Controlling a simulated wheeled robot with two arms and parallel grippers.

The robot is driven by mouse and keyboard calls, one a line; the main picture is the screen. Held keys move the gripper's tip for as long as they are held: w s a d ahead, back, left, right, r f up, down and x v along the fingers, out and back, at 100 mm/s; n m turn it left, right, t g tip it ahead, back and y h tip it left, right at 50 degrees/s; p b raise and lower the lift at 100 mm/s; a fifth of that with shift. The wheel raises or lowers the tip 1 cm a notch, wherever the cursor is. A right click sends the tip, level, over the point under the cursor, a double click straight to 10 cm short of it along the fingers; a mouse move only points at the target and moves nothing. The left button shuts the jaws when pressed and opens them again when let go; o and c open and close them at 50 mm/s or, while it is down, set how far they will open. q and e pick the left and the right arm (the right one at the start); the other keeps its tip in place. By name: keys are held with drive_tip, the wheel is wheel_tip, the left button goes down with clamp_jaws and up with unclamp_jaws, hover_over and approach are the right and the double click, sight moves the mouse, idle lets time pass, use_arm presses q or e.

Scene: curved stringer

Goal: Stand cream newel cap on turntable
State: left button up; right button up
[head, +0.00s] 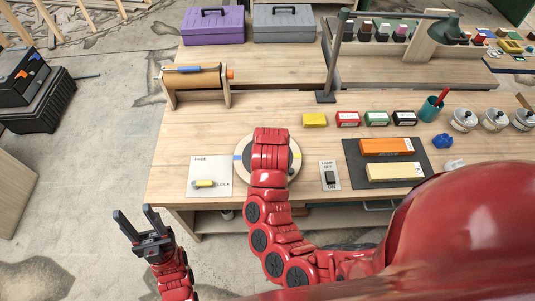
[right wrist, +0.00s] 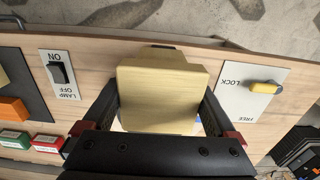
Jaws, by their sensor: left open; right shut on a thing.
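The cream newel cap (right wrist: 162,95) shows in the right wrist view as a square, pale yellow block. My right gripper (right wrist: 160,104) is shut on it, one finger on each side. My left gripper (head: 140,224) is open and empty, off the table's front edge.
A FREE/LOCK plate (head: 207,176) with a yellow lever lies left of the turntable. A lamp switch plate (head: 330,176) and a dark mat (head: 372,150) with orange and cream blocks lie right. A lamp post (head: 331,70) and a roller stand (head: 195,82) stand behind.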

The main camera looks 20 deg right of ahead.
drive_tip(key=w+b, duration=0.1)
drive_tip(key=w, duration=0.1)
drive_tip(key=w+d+f+b, duration=0.1)
drive_tip(key=w, duration=0.2)
drive_tip(key=w+d+b, duration=0.1)
drive_tip(key=w, duration=0.1)
drive_tip(key=shift+w+d+f, duration=0.15)
drive_tip(key=shift+w, duration=0.2)
drive_tip(key=w+b, duration=0.2)
drive_tip(key=w+d+b, duration=0.1)
drive_tip(key=w+b, duration=0.3)
drive_tip(key=w, duration=0.1)
drive_tip(key=shift+d+f, duration=0.2)
drive_tip(key=shift+f, duration=0.05)
drive_tip(key=shift+w+r, duration=0.15)
drive_tip(key=shift+w, duration=0.1)
wheel_tip(320, 180, down, 2)
drive_tip(key=shift+f+p, duration=0.1)
drive_tip(key=shift+p, duration=0.7)
drive_tip(key=shift+f, duration=0.4)
drive_tip(key=shift+w+f, duration=0.1)
drive_tip(key=shift+f, duration=0.15)
drive_tip(key=shift+f, duration=0.1)
